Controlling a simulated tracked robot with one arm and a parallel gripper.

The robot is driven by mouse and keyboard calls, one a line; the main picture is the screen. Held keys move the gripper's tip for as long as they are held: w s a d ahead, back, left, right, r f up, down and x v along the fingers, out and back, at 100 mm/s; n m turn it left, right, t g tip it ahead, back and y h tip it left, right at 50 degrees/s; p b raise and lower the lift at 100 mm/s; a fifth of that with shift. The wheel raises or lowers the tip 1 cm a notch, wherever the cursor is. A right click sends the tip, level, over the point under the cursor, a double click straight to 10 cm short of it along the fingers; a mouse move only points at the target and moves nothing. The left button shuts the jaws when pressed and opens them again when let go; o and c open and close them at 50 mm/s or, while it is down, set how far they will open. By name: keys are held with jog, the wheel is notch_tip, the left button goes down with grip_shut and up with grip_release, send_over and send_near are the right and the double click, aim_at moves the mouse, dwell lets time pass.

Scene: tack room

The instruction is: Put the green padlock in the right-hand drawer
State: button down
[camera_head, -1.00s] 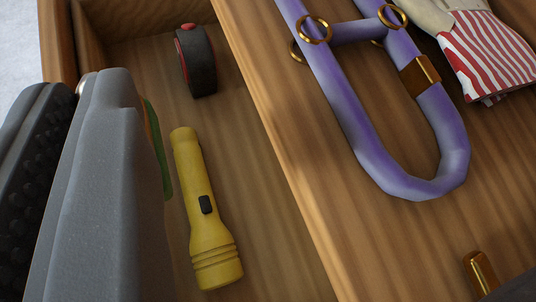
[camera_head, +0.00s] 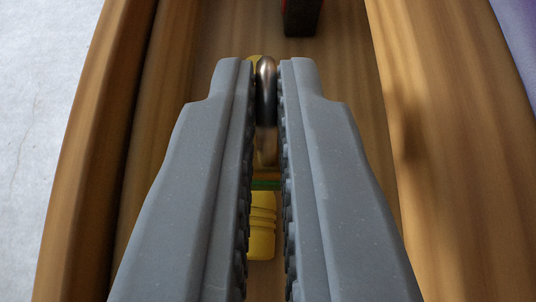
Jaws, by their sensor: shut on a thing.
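My gripper (camera_head: 265,75) is shut on the shackle of the green padlock (camera_head: 266,184). The grey metal shackle stands between the two fingers. Only a thin green strip of the body shows below it, and the fingers hide much of the rest. The padlock is over the inside of a wooden drawer (camera_head: 345,100). I cannot tell whether it touches the bottom or the things there, nor whether this is the right-hand drawer.
A yellow flashlight (camera_head: 262,225) lies in the drawer beneath the padlock, partly hidden by the fingers. A dark object with red (camera_head: 301,15) lies farther up. Wooden walls run along both sides. A purple thing (camera_head: 518,30) is at the top right. Pale floor (camera_head: 60,130) shows at the left.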

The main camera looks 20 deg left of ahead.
notch_tip(320, 180, down, 2)
jog(key=shift+f, duration=0.1)
